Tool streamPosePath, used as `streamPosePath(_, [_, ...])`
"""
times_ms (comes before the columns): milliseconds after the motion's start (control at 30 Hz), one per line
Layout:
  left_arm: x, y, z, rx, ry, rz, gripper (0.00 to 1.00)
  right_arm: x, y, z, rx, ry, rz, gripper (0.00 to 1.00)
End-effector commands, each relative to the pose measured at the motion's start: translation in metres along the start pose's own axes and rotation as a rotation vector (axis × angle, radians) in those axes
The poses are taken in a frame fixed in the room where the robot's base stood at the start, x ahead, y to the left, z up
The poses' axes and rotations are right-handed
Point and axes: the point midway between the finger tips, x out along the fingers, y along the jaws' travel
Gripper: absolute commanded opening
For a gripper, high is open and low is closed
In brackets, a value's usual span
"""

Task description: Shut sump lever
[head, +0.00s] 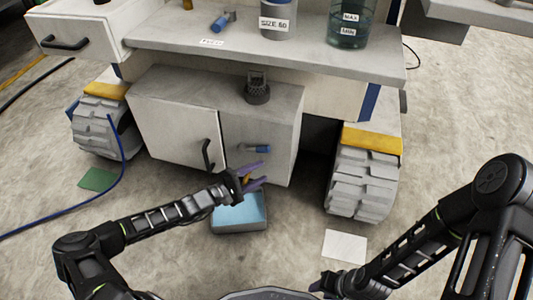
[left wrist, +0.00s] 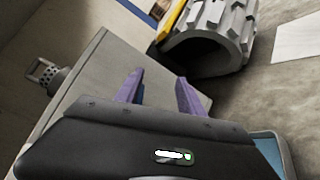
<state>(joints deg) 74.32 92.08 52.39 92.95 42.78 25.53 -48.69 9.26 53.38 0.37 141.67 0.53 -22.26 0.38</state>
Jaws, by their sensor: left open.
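My right gripper (head: 322,285) is low near the bottom edge, mostly hidden, well away from the lever.
A blue-lined tray (head: 240,228) sits on the floor below the lever. The grey cabinet (head: 175,125) has a black door handle and a dark fitting (head: 257,92) on top. Chunky wheels (head: 362,185) stand either side. A white sheet (head: 345,246) lies on the floor.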

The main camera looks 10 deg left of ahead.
Motion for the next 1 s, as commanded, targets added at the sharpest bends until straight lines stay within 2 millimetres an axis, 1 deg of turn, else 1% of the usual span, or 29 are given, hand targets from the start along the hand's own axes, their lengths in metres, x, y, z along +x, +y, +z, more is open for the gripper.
streamPosePath(33, [-0.011,0.005,-0.024,-0.006,0.042,0.052,0.46,0.006,0.003,0.0,0.001,0.002,0.001,0.36])
streamPosePath(100, [-0.021,0.015,-0.042,-0.007,0.079,0.099,0.46,0.008,0.003,-0.001,0.001,0.004,0.001,0.36])
streamPosePath(133, [-0.024,0.017,-0.046,-0.006,0.088,0.11,0.46,0.008,0.004,-0.001,0.002,0.004,0.001,0.36])
streamPosePath(233, [-0.028,0.022,-0.052,-0.005,0.099,0.125,0.46,0.007,0.003,-0.001,0.002,0.004,0.001,0.36])
streamPosePath(533, [-0.026,0.021,-0.05,-0.004,0.096,0.121,0.46,0.008,0.003,-0.001,0.001,0.004,0.001,0.36])
streamPosePath(667, [-0.017,0.021,-0.051,-0.005,0.095,0.121,0.46,0.012,0.005,-0.001,0.001,0.006,0.001,0.36])
streamPosePath(767, [-0.005,0.021,-0.053,-0.005,0.095,0.119,0.46,0.018,0.007,-0.002,0.002,0.008,0.001,0.36])
streamPosePath(1000, [0.032,0.024,-0.056,-0.004,0.094,0.118,0.46,0.035,0.012,-0.003,0.002,0.016,0.001,0.36])
